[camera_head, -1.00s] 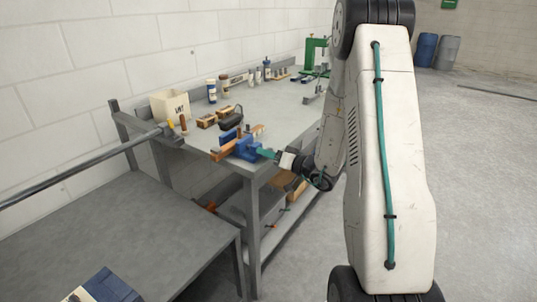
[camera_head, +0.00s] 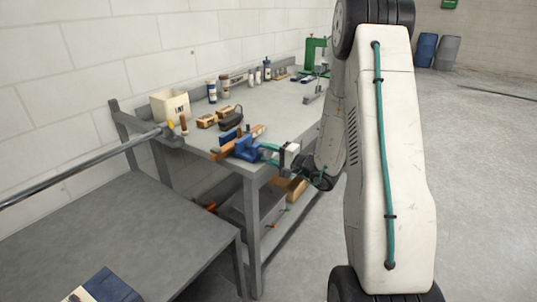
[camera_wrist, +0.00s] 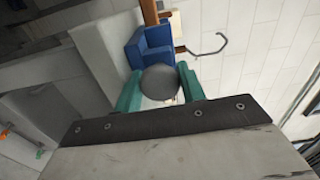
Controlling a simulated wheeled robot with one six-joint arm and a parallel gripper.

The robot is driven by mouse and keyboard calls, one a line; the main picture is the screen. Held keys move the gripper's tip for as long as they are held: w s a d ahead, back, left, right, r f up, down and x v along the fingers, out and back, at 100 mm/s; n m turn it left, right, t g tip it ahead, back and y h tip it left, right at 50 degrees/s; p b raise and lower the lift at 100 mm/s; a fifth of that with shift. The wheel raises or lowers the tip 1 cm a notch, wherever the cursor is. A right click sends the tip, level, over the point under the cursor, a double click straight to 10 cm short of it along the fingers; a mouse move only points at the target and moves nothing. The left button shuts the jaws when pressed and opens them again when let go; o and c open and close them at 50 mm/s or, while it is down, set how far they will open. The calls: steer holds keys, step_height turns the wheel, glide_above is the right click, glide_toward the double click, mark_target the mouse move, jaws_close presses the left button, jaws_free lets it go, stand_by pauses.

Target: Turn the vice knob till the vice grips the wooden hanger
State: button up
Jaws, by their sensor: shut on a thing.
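The blue vice (camera_head: 243,148) sits at the near corner of the workbench. It also shows in the wrist view (camera_wrist: 148,45). Its round grey knob (camera_wrist: 159,83) is between the two teal fingers of my gripper (camera_wrist: 158,87), which are shut on its sides. In the head view my gripper (camera_head: 269,153) reaches the vice from the right. The wooden hanger (camera_wrist: 151,12) shows partly beyond the vice, with a metal hook (camera_wrist: 212,49) curving to the right. The vice hides part of the wood, and I cannot tell whether the jaws touch it.
The workbench top (camera_head: 270,107) holds a white bin (camera_head: 170,105), brown brushes (camera_head: 207,121), bottles and a green press (camera_head: 316,54). A lower grey table (camera_head: 120,225) stands at the left. Open floor lies to the right.

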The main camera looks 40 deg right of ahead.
steer(key=m, duration=1.4)
steer(key=shift+m, duration=0.3)
steer(key=m, duration=0.6)
steer(key=shift+f, duration=0.1)
steer(key=m, duration=0.7)
steer(key=shift+m, duration=0.3)
steer(key=m, duration=0.5)
steer(key=shift+a+m, duration=0.1)
steer(key=shift+m, duration=0.2)
steer(key=m, duration=1)
steer(key=shift+m, duration=0.4)
steer(key=m, duration=0.5)
steer(key=shift+s+m, duration=0.1)
steer(key=shift+m, duration=0.2)
steer(key=shift+f, duration=0.1)
